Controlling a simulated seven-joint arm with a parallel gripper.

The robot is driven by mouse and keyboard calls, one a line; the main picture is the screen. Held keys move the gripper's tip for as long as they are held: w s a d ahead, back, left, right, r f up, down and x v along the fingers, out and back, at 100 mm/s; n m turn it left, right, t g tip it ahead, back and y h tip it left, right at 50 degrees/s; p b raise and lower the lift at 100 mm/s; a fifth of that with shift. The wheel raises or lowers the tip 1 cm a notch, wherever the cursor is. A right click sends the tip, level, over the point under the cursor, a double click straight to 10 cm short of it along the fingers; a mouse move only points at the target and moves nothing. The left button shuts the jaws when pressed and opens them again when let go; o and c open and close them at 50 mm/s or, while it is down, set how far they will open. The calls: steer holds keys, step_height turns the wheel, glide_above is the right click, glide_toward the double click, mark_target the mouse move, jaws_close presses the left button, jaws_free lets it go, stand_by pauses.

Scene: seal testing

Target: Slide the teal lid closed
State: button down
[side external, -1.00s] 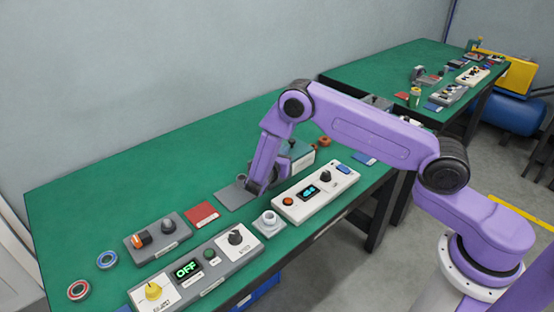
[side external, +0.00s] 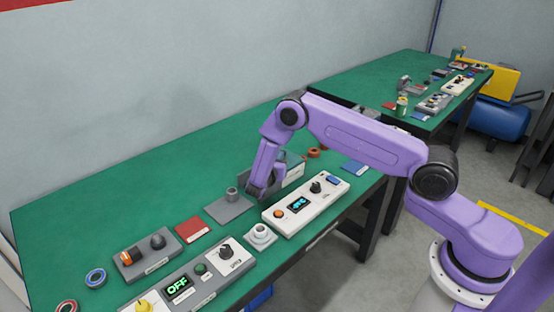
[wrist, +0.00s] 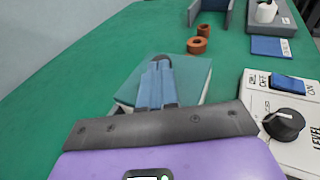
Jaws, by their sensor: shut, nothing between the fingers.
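The teal lid (wrist: 194,75) is a flat, see-through plate on a low pale box (wrist: 207,95) in the wrist view. A dark rounded knob (wrist: 162,60) stands on it, right by my fingertips. My gripper (wrist: 157,66) is shut and empty, its blue-grey fingers over the lid. I cannot tell whether they touch the knob. In the side view my gripper (side external: 258,193) is low over the green bench, beside the box (side external: 294,173). My arm hides part of the box there, and the lid is hard to make out.
A white control panel (side external: 305,204) lies close in front, with a knob and blue switch. A grey plate with a peg (side external: 229,208) and a red pad (side external: 195,230) lie to the left. Orange rings (wrist: 197,45) and a grey bracket (wrist: 209,10) lie beyond the lid.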

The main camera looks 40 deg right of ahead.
steer(key=shift+w+d, duration=0.15)
steer(key=shift+d, duration=0.7)
steer(key=shift+a, duration=0.1)
steer(key=w+v, duration=0.1)
steer(key=v, duration=1.4)
steer(key=s+r+m+g+y, duration=0.2)
steer(key=s+r+y, duration=0.3)
steer(key=s, duration=0.7)
steer(key=s+r+m+g+y, duration=0.3)
steer(key=s+r+m+y, duration=0.1)
steer(key=s, duration=0.8)
steer(key=s+r+m+g+y, duration=0.2)
steer(key=s+r+m+y, duration=0.3)
steer(key=s, duration=0.8)
steer(key=shift+a+r+y, duration=0.3)
steer(key=shift+a+r, duration=0.05)
steer(key=shift+r, duration=0.05)
